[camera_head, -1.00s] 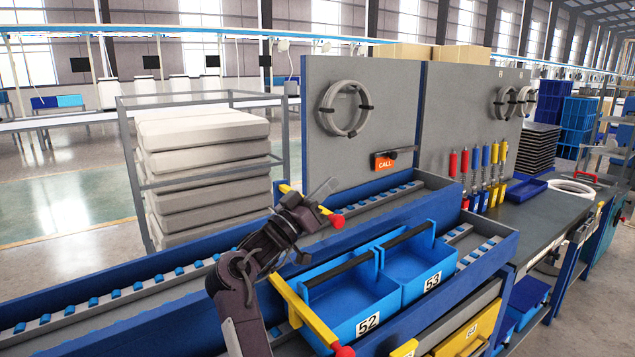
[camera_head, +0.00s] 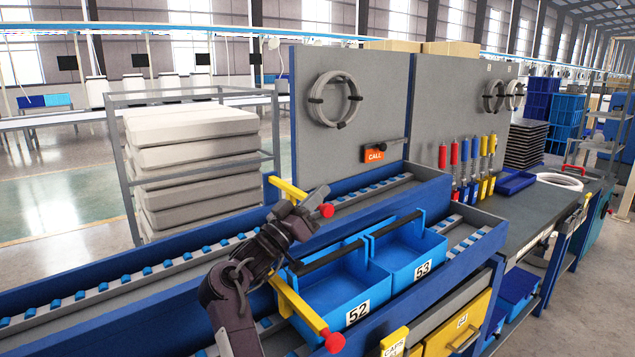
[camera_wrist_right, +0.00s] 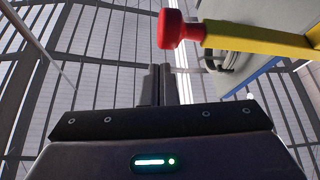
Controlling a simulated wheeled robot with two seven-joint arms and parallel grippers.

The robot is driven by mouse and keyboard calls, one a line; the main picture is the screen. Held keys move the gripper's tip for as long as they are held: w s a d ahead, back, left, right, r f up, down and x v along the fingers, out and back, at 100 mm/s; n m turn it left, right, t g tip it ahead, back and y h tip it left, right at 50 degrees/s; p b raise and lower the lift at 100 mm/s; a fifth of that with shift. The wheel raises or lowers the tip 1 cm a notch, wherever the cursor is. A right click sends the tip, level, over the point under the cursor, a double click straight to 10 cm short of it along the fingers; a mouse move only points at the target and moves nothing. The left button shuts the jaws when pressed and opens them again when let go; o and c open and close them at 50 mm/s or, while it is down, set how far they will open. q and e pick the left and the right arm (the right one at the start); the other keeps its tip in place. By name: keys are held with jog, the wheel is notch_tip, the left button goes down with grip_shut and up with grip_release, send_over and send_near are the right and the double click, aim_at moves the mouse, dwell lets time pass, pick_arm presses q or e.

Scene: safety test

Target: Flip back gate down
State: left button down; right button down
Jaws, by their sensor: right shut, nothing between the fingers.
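The back gate (camera_head: 290,190) is a yellow bar with a red knob (camera_head: 326,210) across the rear roller track. My right gripper (camera_head: 317,196) is shut and empty, beside the knob, and covers part of the bar. In the right wrist view, the shut fingers (camera_wrist_right: 157,84) point up the picture, below and left of the red knob (camera_wrist_right: 178,30) and yellow bar (camera_wrist_right: 262,40). A gap shows between them in that picture; the head view does not show whether they touch. My left gripper is not in view.
A second yellow bar (camera_head: 300,308) with a red knob (camera_head: 334,342) is on the front track, beside blue bins 52 (camera_head: 357,313) and 53 (camera_head: 423,270). A grey panel (camera_head: 345,150) with a coiled hose stands behind the tracks.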

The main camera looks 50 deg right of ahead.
notch_tip(320, 180, up, 20)
dwell(0.4)
dwell(0.5)
